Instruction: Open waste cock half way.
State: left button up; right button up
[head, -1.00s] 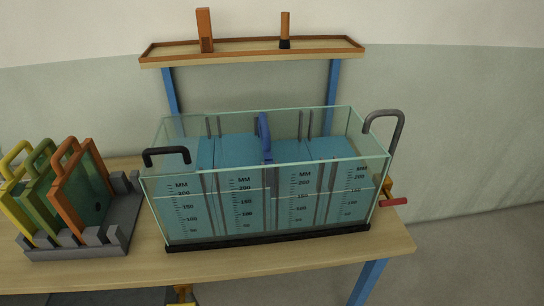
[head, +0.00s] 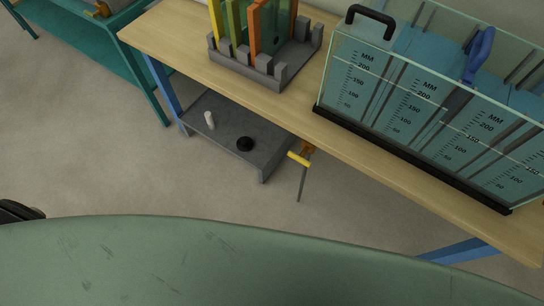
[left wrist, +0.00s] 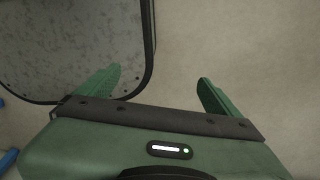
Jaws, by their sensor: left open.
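A brass cock with a yellow lever (head: 299,159) hangs below the front edge of the bench in the head view, with a thin grey pipe pointing down from it. The lever lies across the pipe; how far the cock is open I cannot tell. The glass flume (head: 425,110) stands on the bench above and to the right. My left gripper (left wrist: 160,74) is open and empty in the left wrist view, over bare floor. The cock is not visible in that view. My right gripper is in neither view.
A low grey shelf (head: 222,137) with a white peg and a black round piece sits under the wooden bench (head: 185,52). A grey rack (head: 262,74) holds coloured gates. A grey speckled, dark-rimmed panel (left wrist: 70,40) is beside my left gripper. Open floor lies in front.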

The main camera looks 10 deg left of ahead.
aim_at(300, 158)
jog(key=j, duration=0.85)
jog(key=i+j, duration=0.15)
jog(key=j, duration=0.75)
jog(key=j+z, duration=0.1)
jog(key=z, duration=0.35)
jog(key=j+z, duration=0.1)
jog(key=z, duration=0.8)
